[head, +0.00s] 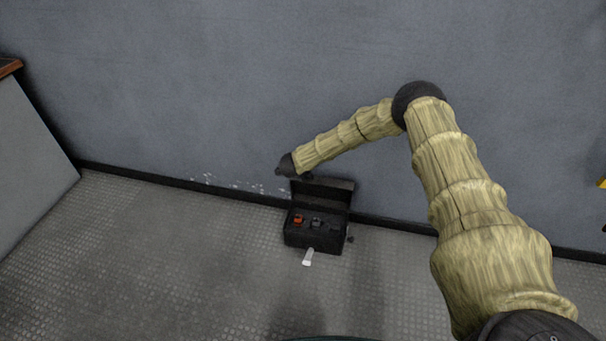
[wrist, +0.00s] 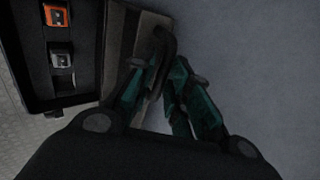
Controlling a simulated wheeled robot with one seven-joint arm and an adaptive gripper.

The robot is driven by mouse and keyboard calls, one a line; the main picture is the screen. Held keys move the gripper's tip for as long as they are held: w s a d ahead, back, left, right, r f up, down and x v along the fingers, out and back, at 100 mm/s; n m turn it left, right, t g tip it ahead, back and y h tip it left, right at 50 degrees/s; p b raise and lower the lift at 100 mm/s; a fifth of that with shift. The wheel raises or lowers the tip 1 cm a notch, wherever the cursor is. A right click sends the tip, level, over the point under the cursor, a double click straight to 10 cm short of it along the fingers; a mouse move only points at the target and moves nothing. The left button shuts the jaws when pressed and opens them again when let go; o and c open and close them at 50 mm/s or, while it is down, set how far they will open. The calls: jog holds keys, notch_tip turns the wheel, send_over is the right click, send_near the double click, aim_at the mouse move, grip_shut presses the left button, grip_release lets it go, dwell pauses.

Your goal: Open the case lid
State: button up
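The black case (head: 316,239) stands on the floor against the wall. Its lid (head: 322,192) is raised and upright along the back, so the inside shows. The lid also shows in the wrist view (wrist: 120,45), with a dark curved handle (wrist: 164,42) at its edge. My gripper (head: 283,168) is at the lid's upper left corner in the head view. In the wrist view the green fingers of my gripper (wrist: 167,70) come together around the handle. Their exact contact is dark and partly hidden.
An orange-red item (head: 298,219) and a grey item (head: 316,222) sit in the case. A white piece (head: 308,257) shows at its front. The blue-grey wall (head: 200,90) is close behind. A cabinet (head: 30,160) stands at left. The floor (head: 170,260) between is clear.

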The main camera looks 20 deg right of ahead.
jog(key=v, duration=1)
jog(key=shift+f, duration=0.1)
jog(key=s+a+f+n+y, duration=0.2)
jog(key=s+a+f+n, duration=0.4)
jog(key=s, duration=0.4)
jog(key=s+a+f+n+y, duration=0.1)
jog(key=s+a+f+n, duration=0.45)
jog(key=s, duration=0.55)
jog(key=s+a+n+g+y, duration=0.3)
jog(key=s+n, duration=0.6)
jog(key=s, duration=1.4)
jog(key=s+d+r+n+g+h, duration=0.1)
jog(key=s+d+r+n+g, duration=0.1)
jog(key=s, duration=0.4)
jog(key=s+d+r+n+g, duration=0.2)
jog(key=s+d+n, duration=0.1)
jog(key=s, duration=0.3)
notch_tip(320, 180, up, 22)
jog(key=p, duration=2.2)
jog(key=shift+t+p, duration=0.3)
